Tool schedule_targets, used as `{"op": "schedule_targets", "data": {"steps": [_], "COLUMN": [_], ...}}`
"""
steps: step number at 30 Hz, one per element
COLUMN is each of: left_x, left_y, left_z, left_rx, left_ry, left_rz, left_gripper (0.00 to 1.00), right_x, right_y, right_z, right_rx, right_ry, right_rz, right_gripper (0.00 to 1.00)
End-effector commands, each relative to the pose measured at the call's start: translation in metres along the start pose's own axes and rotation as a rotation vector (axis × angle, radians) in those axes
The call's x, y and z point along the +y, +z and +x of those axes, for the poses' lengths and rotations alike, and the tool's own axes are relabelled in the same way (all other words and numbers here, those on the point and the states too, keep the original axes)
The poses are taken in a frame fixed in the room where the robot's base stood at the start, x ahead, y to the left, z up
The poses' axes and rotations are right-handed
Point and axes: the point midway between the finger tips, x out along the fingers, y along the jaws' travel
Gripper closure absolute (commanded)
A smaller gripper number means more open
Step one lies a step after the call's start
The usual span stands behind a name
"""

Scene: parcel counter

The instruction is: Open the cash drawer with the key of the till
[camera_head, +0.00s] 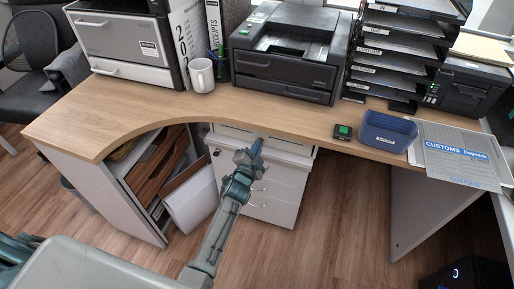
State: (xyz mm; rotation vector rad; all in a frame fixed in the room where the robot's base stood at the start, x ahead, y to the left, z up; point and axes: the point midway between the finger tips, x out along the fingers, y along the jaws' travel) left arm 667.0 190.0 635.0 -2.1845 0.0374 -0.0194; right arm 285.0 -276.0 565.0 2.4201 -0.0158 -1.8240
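A white drawer cabinet (285,189) stands under the desk, with several shut drawers, curved handles and a small dark spot like a lock near its upper left. I cannot tell whether one of these is the cash drawer. I cannot make out a key or a till.
The wooden desk (150,108) carries a white mug (201,75), a black printer (290,52), a blue tray (388,131) and a small green-topped device (343,131). An open shelf unit (158,170) stands left of the cabinet. Floor shows right of the cabinet.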

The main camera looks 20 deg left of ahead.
Motion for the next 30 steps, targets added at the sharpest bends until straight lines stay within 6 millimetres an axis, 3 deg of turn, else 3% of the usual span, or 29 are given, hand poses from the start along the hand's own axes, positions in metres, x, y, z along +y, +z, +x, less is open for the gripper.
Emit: {"op": "schedule_targets", "data": {"steps": [15, 19, 30], "left_x": [-0.001, -0.0009, -0.0001], "left_y": [-0.0009, -0.0008, -0.0004], "left_z": [0.0007, 0.0006, 0.0005], "left_rx": [0.001, 0.001, 0.0], "left_ry": [-0.002, -0.002, 0.0], "left_rz": [0.021, 0.021, 0.02], "left_gripper": [1.0, 0.75, 0.75], "right_x": [-0.0001, -0.0001, -0.0001], "right_y": [0.0001, 0.0003, 0.0004], "right_z": [-0.0012, -0.0012, -0.0012], "right_rx": [0.0, 0.0, 0.0], "right_ry": [0.0, 0.0, 0.0], "right_rz": [0.0, 0.0, 0.0], "right_gripper": [0.64, 0.64, 0.64]}}
